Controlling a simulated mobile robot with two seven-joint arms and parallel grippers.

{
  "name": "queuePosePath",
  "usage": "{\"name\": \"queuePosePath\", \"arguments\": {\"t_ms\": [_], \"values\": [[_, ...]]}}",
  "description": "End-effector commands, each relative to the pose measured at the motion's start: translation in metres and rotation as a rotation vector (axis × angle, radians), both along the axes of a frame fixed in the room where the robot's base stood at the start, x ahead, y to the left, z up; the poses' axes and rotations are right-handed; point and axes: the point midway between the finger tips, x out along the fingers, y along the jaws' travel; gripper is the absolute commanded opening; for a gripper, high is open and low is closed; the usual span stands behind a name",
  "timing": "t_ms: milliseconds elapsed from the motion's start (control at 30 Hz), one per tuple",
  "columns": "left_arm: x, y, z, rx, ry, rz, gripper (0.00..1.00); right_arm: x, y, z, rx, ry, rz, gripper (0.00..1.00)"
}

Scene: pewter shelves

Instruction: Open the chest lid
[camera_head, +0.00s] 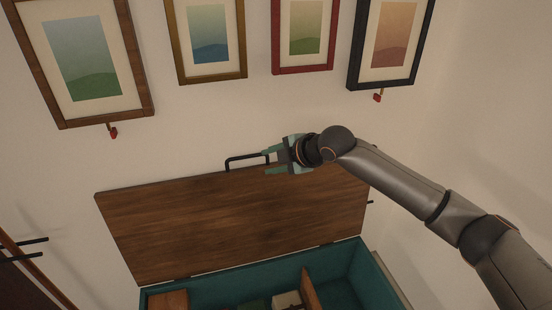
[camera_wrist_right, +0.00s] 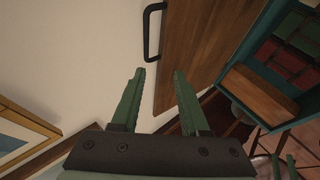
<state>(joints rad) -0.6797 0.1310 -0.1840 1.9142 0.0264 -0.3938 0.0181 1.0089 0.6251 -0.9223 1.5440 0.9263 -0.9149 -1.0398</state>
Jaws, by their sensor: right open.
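The chest (camera_head: 255,274) has a teal inside and stands at the bottom of the head view. Its brown wooden lid (camera_head: 235,222) is raised, tilted up toward the wall, and the chest's inside shows. A black bar handle (camera_head: 232,161) sits on the lid's upper edge; it also shows in the right wrist view (camera_wrist_right: 147,32). My right gripper (camera_head: 266,162) is at the lid's top edge, beside the right end of the handle. In the right wrist view its green fingers (camera_wrist_right: 158,78) are apart with nothing between them.
Several framed pictures (camera_head: 208,35) hang on the wall above the lid. Small red tags (camera_head: 113,132) hang under some frames. Inside the chest are a wooden divider (camera_head: 311,290) and several items. Black pegs (camera_head: 25,248) stick out at the left.

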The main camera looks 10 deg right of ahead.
Motion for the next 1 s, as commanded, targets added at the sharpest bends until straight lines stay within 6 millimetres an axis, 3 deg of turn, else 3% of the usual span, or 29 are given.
{"name": "queuePosePath", "arguments": {"t_ms": [267, 633, 767, 1000], "values": [[0.0, 0.0, 0.0, 0.0, 0.0, 0.0, 0.5, -0.013, -0.008, 0.011, 0.0, 0.0, 0.0, 0.45], [0.0, 0.0, 0.001, 0.0, 0.0, 0.0, 0.5, -0.015, -0.005, 0.007, 0.012, 0.007, -0.002, 0.45], [0.0, 0.0, 0.004, 0.001, 0.0, -0.001, 0.5, -0.025, 0.009, -0.016, 0.075, 0.04, -0.021, 0.45], [0.0, 0.0, 0.014, 0.001, 0.0, -0.001, 0.5, -0.068, 0.044, -0.085, 0.321, 0.153, -0.14, 0.45]]}}
